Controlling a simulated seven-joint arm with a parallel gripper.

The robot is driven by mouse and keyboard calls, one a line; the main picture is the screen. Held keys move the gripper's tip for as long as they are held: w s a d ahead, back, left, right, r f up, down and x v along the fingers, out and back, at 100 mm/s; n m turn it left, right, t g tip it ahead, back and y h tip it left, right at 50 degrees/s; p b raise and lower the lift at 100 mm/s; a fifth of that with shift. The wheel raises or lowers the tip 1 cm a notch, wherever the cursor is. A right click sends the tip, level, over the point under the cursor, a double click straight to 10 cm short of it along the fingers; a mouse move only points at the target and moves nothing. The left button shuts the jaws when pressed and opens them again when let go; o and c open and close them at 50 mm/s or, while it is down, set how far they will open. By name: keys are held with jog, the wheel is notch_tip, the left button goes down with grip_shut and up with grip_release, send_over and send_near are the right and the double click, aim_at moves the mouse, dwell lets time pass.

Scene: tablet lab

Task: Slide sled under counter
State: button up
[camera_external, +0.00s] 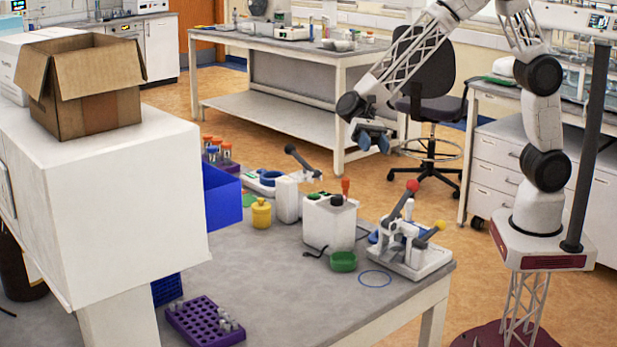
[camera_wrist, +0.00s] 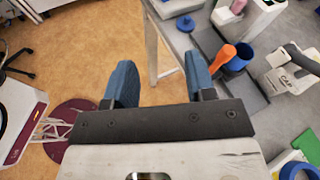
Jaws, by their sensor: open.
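My gripper (camera_external: 372,140) is open and empty in the air, beyond the far edge of the grey-topped bench (camera_external: 280,290). In the wrist view its two blue fingers (camera_wrist: 160,84) are spread, with floor and a bench leg between them. I cannot tell for sure which part is the sled or the counter. In the wrist view a blue cup (camera_wrist: 239,56) and an orange handle (camera_wrist: 221,59) stand by a dark grey strip (camera_wrist: 245,97), right of the fingers. A white device (camera_wrist: 287,77) with dark lettering stands further right. My gripper touches none of these.
On the bench stand a white box (camera_external: 328,223), a press with red and yellow knobs (camera_external: 420,255), a yellow pot (camera_external: 261,214), a green dish (camera_external: 343,261) and a purple rack (camera_external: 200,322). A large white cabinet (camera_external: 120,190) blocks the left. The bench's front middle is clear.

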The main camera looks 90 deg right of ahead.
aim_at(345, 178)
jog(key=w+a+f+m+y, duration=0.1)
jog(key=w+f, duration=0.1)
jog(key=w, duration=0.1)
jog(key=w+a+f+m+y, duration=0.1)
jog(key=w+a+f, duration=0.1)
jog(key=w, duration=0.1)
jog(key=w+a+f+m+t+y, duration=0.1)
jog(key=w+a+f+m+y, duration=0.1)
jog(key=w, duration=0.1)
jog(key=shift+w+a+f, duration=0.1)
jog(key=shift+w+a, duration=0.1)
jog(key=shift+w, duration=0.05)
jog(key=shift+s+a, duration=0.25)
jog(key=shift+a, duration=1)
jog(key=shift+s+a, duration=0.3)
jog(key=shift+a, duration=1)
jog(key=shift+s+a, duration=0.25)
jog(key=shift+a, duration=1)
grip_shut()
